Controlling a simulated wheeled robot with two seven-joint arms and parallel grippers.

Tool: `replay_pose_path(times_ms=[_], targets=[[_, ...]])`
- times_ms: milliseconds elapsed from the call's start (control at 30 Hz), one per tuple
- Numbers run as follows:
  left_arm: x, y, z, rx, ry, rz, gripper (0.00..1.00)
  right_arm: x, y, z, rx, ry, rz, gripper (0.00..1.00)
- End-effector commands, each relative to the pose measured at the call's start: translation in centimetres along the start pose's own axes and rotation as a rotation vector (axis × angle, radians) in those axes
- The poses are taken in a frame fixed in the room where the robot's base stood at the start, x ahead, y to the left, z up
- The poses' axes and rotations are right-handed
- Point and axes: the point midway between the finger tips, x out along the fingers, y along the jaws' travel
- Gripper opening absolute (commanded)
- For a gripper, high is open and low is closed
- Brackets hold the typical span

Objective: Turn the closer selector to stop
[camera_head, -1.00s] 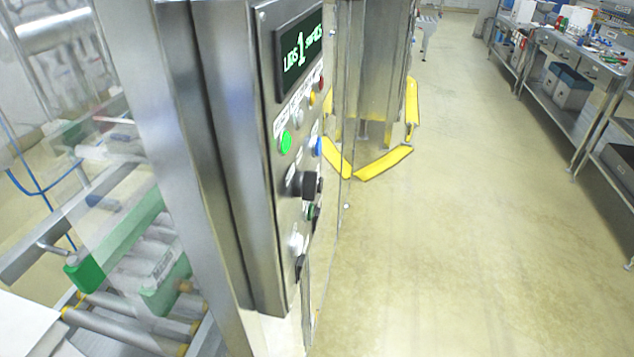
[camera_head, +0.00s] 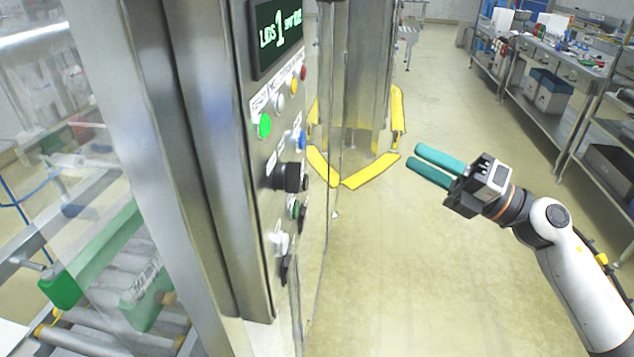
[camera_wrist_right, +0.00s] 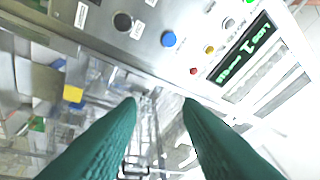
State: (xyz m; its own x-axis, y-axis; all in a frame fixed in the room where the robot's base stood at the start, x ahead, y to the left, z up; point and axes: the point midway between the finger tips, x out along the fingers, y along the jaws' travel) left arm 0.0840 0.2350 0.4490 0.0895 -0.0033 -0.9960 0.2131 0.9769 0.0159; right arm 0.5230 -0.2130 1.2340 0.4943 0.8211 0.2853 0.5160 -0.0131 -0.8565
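A steel control panel (camera_head: 262,170) stands left of centre in the head view, seen at a steep angle. A large black selector knob (camera_head: 287,177) sticks out of it below the buttons. A smaller dark selector (camera_head: 285,268) sits lower down. The labels are too small to read, so I cannot tell which is the closer selector or where it points. My right gripper (camera_head: 416,163) is open and empty, in the air right of the panel. In the right wrist view its teal fingers (camera_wrist_right: 158,102) are apart, below the panel's buttons and a black knob (camera_wrist_right: 122,21). My left gripper is out of view.
The panel has a lit display (camera_head: 279,32), a green button (camera_head: 264,126) and a blue button (camera_head: 302,140). Yellow floor guards (camera_head: 370,172) ring a steel column behind it. Open floor lies to the right, with workbenches (camera_head: 545,85) beyond. A roller conveyor (camera_head: 110,345) is at left.

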Motion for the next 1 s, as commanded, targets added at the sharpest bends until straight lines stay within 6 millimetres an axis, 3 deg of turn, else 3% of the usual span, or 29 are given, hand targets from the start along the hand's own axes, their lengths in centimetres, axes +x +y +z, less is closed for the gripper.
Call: replay_pose_path(times_ms=[33, 100, 233, 467, 1000], targets=[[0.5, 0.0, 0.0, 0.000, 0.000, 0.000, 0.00, 0.7, -3.3, 2.3, -0.143, -0.111, -0.007, 0.33], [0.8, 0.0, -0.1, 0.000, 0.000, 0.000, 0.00, 1.1, -6.3, 5.1, -0.296, -0.230, -0.004, 0.33], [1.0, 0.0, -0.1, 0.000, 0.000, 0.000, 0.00, 0.9, -9.0, 8.5, -0.477, -0.364, 0.012, 0.33], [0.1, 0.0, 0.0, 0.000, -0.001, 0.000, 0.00, 1.9, -9.8, 9.9, -0.537, -0.408, 0.019, 0.33], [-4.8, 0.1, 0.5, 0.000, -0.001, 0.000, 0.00, 10.8, -8.7, 13.4, -0.530, -0.404, 0.016, 0.33]])
